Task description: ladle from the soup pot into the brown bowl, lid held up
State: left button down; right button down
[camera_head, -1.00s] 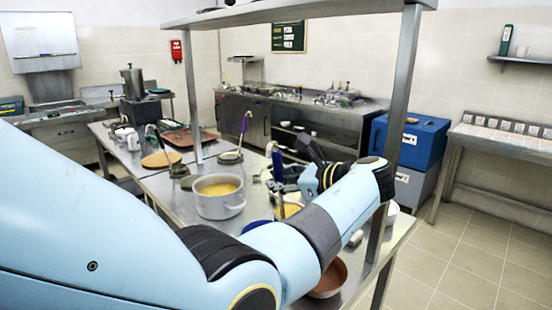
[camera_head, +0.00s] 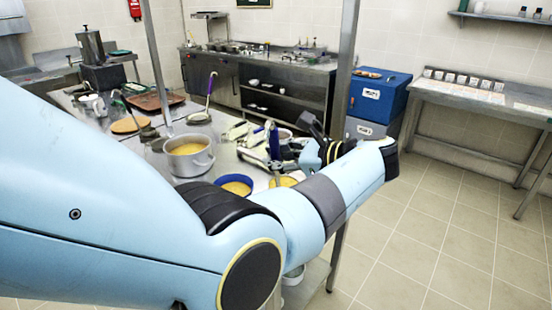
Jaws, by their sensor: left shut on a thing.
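The grey soup pot (camera_head: 190,158) stands open on the steel table, with yellow soup in it. My left gripper (camera_head: 272,152) is to the right of the pot and shut on an upright dark blue handle (camera_head: 274,141), which looks like a ladle's. The handle's lower end is hidden by my gripper and arm. A blue bowl (camera_head: 235,185) with yellow soup stands in front of the pot. Another bowl with yellow contents (camera_head: 285,182) is partly behind my arm. I cannot make out the brown bowl or a held lid. My right gripper is not in view.
A purple-handled utensil (camera_head: 211,86) stands behind the pot. A round tan board (camera_head: 130,124) and a brown tray (camera_head: 156,100) lie at the back left. A steel post (camera_head: 346,55) rises behind my gripper. A blue box (camera_head: 378,96) is farther right. Floor at right is clear.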

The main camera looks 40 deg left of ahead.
pick_arm(q)
jog(key=shift+f, duration=0.1)
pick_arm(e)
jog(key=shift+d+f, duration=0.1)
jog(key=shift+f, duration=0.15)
